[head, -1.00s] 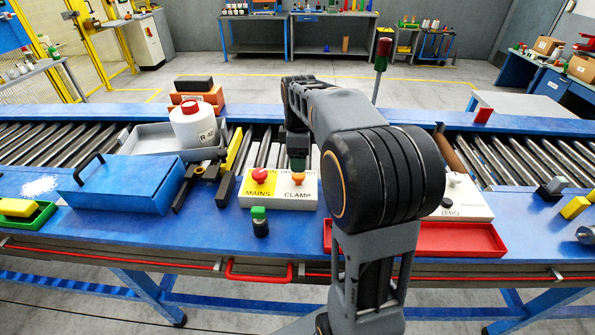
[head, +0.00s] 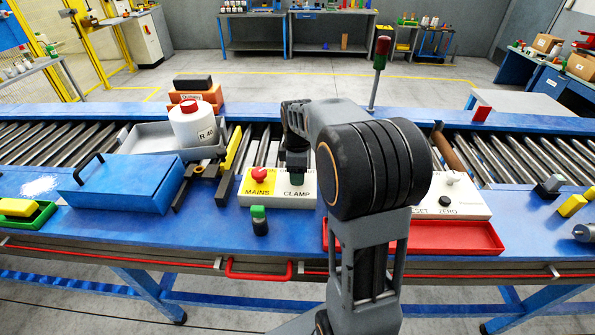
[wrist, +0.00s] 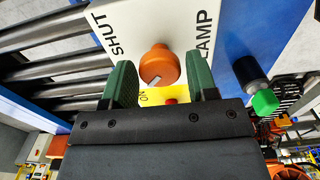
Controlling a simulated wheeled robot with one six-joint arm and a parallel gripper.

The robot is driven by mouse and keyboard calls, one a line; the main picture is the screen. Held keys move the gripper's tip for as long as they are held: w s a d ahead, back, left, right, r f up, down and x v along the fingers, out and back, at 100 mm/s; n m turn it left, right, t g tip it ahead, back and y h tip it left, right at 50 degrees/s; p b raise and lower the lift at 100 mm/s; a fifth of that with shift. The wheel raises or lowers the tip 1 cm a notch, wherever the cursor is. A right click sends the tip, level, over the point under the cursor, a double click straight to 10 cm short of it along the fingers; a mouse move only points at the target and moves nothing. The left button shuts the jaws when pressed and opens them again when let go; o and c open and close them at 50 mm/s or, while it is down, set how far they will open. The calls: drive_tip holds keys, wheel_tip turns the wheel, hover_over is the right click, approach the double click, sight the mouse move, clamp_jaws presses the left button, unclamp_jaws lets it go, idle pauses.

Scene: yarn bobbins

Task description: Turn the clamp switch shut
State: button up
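The clamp switch is an orange round knob (wrist: 158,62) with a white pointer mark, on a white panel (head: 297,201) lettered CLAMP. In the wrist view SHUT is printed left of the knob and CLAMP right of it. My gripper (wrist: 160,78) is open, its green-padded fingers pointing at the panel with the knob in the gap between their tips. Space shows between each finger and the knob. In the head view my gripper (head: 296,178) stands over the panel and hides the knob.
Left of the clamp panel is the red MAINS button (head: 259,175) on yellow. A green-capped black bottle (head: 259,220) stands in front. A red tray (head: 455,238) lies to the right.

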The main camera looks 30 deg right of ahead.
drive_tip(key=c, duration=0.6)
